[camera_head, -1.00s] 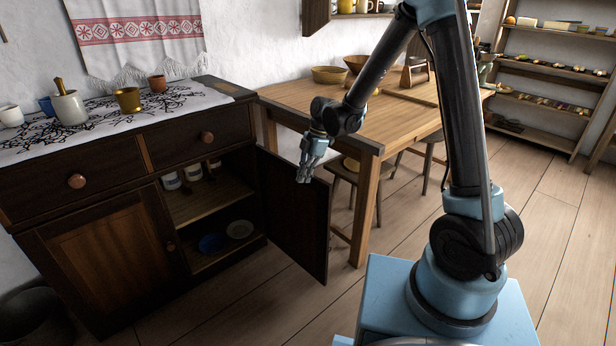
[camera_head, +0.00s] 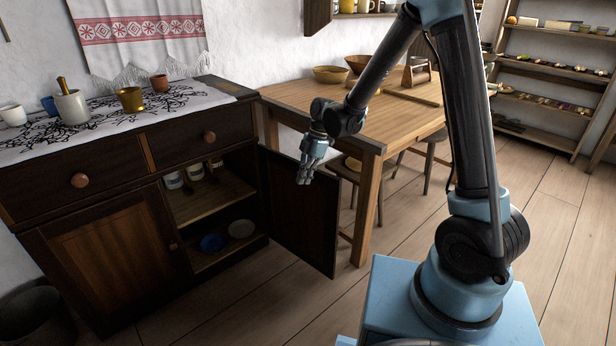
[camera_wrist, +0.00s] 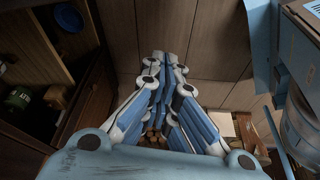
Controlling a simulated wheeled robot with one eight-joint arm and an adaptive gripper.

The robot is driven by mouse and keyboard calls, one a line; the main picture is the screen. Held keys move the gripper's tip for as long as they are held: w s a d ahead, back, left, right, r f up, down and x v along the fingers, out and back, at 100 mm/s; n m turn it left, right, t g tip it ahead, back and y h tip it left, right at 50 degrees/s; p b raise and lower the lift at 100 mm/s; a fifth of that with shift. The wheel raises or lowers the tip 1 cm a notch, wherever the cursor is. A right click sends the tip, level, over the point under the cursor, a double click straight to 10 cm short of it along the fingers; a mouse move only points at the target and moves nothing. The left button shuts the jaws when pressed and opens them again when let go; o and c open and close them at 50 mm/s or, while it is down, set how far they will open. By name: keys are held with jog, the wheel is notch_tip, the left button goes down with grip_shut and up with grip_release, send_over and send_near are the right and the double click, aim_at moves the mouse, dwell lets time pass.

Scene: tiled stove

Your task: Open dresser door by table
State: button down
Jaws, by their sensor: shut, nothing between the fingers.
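The dark wooden dresser (camera_head: 110,180) stands at the left in the head view. Its right door (camera_head: 300,215), the one by the table, is swung wide open. It stands out from the cabinet beside the wooden table (camera_head: 352,138). The dresser's left door (camera_head: 108,255) is closed. My gripper (camera_head: 305,182) is shut and empty. In the head view it overlaps the upper part of the open door; I cannot tell whether it touches it. In the wrist view my gripper's fingers (camera_wrist: 170,62) are together, with the dresser's open inside at the left.
Jars (camera_head: 195,172) and plates (camera_head: 213,242) sit on shelves inside the dresser. A mortar (camera_head: 70,106) and cups stand on top. A stool (camera_head: 350,172) is under the table. Floor (camera_head: 230,300) is clear in front of the dresser. Shelves (camera_head: 545,100) stand at the back right.

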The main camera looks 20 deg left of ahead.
jog(key=a+v, duration=0.1)
jog(key=v, duration=0.9)
jog(key=d+r+m+t, duration=0.1)
jog(key=d+r+m, duration=0.2)
jog(key=d, duration=0.4)
jog(key=d+r+m, duration=0.2)
jog(key=d+m, duration=0.2)
jog(key=d, duration=0.3)
jog(key=s+d+m+t, duration=0.1)
jog(key=s+d+m, duration=0.25)
jog(key=d, duration=0.45)
jog(key=s+d+m+t+h, duration=0.1)
jog(key=s+d+m, duration=0.2)
jog(key=d+m, duration=0.35)
jog(key=s+d+m+t, duration=0.1)
jog(key=s+d+m, duration=0.2)
jog(key=d, duration=0.6)
jog(key=s+d+f+m+t+h, duration=0.1)
jog(key=s+d+f+m, duration=0.4)
jog(key=s+d+m, duration=0.2)
jog(key=shift+s+d+h, duration=0.3)
jog(key=shift+s+d, duration=0.35)
jog(key=shift+d, duration=0.1)
